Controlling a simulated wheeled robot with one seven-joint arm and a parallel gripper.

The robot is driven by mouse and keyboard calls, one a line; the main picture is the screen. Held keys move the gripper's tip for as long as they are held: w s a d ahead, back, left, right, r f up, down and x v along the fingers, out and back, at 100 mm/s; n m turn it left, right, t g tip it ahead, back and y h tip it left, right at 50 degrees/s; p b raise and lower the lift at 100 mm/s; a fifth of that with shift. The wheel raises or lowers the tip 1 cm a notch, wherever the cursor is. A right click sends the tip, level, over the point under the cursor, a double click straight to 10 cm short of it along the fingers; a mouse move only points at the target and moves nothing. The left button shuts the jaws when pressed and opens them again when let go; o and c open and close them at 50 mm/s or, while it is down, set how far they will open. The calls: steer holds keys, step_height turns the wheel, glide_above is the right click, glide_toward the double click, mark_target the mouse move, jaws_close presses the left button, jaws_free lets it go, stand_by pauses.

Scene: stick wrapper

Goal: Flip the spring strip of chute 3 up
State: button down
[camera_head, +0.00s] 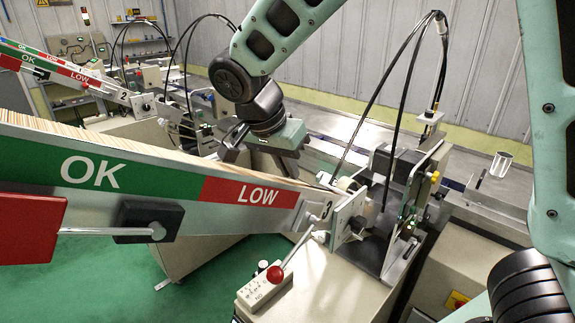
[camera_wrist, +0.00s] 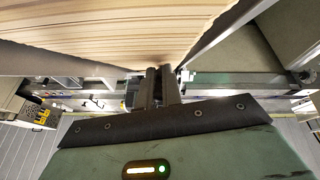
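Chute 3 (camera_head: 215,187) slopes down to the right across the head view, with green OK and red LOW bands and a "3" at its lower end. Sticks (camera_wrist: 110,30) lie in it, filling the top of the wrist view. My gripper (camera_wrist: 160,86) has its two dark fingers close together, with nothing seen held. They point toward the lower edge of the sticks. I cannot make out the spring strip clearly in either view.
The wrapper machine (camera_head: 385,200) stands at the chute's lower end, with black cables arching above it. A control box with a red button (camera_head: 275,273) sits in front. Chute 2 (camera_head: 75,68) is at the back left.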

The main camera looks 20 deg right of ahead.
steer(key=shift+d+r, duration=0.15)
steer(key=shift+r, duration=0.1)
steer(key=w+d+r+g+y+p, duration=0.1)
steer(key=w+d+r+y+p, duration=0.2)
steer(key=d+r+y+p, duration=0.1)
steer(key=shift+d+r+g+y+p, duration=0.3)
steer(key=shift+d+r+g+p, duration=0.2)
steer(key=shift+d, duration=0.7)
steer(key=c, duration=1.8)
jaws_free()
steer(key=shift+c, duration=0.2)
step_height(320, 180, up, 18)
steer(key=b, duration=0.3)
steer(key=shift+w+f+b, duration=0.25)
steer(key=shift+w+b, duration=0.05)
steer(key=shift+w, duration=0.05)
